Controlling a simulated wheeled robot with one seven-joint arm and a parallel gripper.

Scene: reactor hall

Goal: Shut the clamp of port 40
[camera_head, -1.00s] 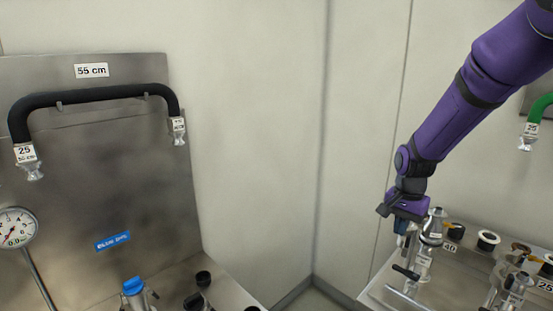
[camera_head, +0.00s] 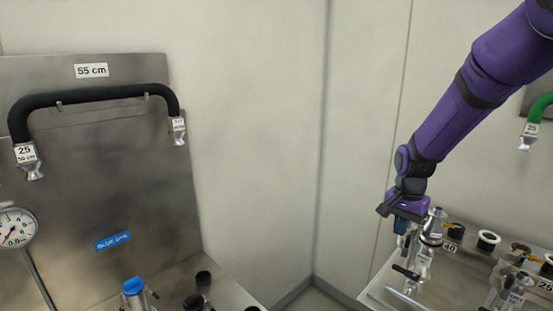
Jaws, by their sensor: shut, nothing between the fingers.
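My gripper (camera_head: 402,229) hangs from the purple arm on the right and points down over the right-hand bench. Its fingers are small in the view, partly dark, and shut with nothing between them. Just right of it stands an upright metal fitting (camera_head: 433,228) with a dark ring around it. A small label (camera_head: 450,247) beside the fitting seems to read 40, but it is too small to be sure. A black-tipped lever (camera_head: 405,272) sticks out low on the left of the fittings. I cannot tell whether it belongs to the clamp of port 40, or whether that clamp is open.
Several black-capped ports (camera_head: 488,241) and fittings stand close together on the right bench (camera_head: 385,291). On the left are a steel panel with a black hose (camera_head: 95,95), a pressure gauge (camera_head: 15,228) and a blue-capped fitting (camera_head: 134,286). The space between the benches is clear.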

